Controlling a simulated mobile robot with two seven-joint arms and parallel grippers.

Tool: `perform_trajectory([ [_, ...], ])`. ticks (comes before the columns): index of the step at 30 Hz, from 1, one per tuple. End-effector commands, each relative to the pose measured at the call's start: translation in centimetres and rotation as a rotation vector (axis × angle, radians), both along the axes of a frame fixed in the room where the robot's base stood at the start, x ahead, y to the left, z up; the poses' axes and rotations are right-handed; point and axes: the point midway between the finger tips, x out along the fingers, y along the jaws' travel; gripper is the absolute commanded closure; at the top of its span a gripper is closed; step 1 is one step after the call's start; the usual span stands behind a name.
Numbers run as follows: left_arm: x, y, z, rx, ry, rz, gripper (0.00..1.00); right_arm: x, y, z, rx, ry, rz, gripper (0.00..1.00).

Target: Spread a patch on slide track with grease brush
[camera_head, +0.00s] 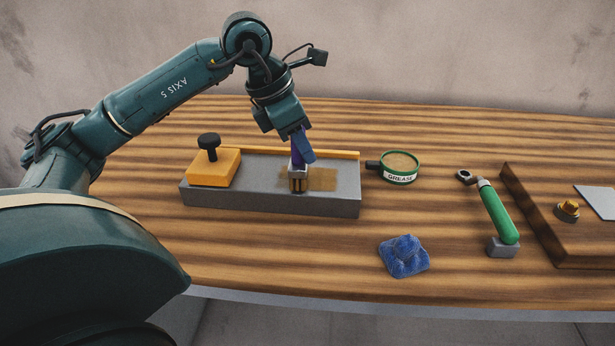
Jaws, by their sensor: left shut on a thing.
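My left gripper (292,126) points down over the slide track (225,194) and is shut on the grease brush (298,172). The brush has a blue-purple handle and a pale ferrule with dark bristles. It stands nearly upright, its bristles at the top face of the grey track. A brownish patch (322,180) of grease shows on the track around and to the right of the bristles. My right gripper is not in view.
An orange block (214,168) with a black knob sits on the track's left end. A crumpled blue cloth (404,256) lies in front on the wooden table (300,252). A green-handled tool (496,212) and a dark wooden tray (530,216) with a brass fitting (567,210) are right.

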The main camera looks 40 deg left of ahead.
Motion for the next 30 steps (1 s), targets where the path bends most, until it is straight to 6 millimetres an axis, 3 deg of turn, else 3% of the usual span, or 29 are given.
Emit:
perform_trajectory([
  [26,0.0,0.0,-0.7,0.000,-0.001,0.000,1.00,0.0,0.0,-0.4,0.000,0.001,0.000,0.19],
  [30,1.1,0.6,-0.7,-0.002,-0.001,0.003,1.00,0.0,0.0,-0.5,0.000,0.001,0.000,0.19],
])
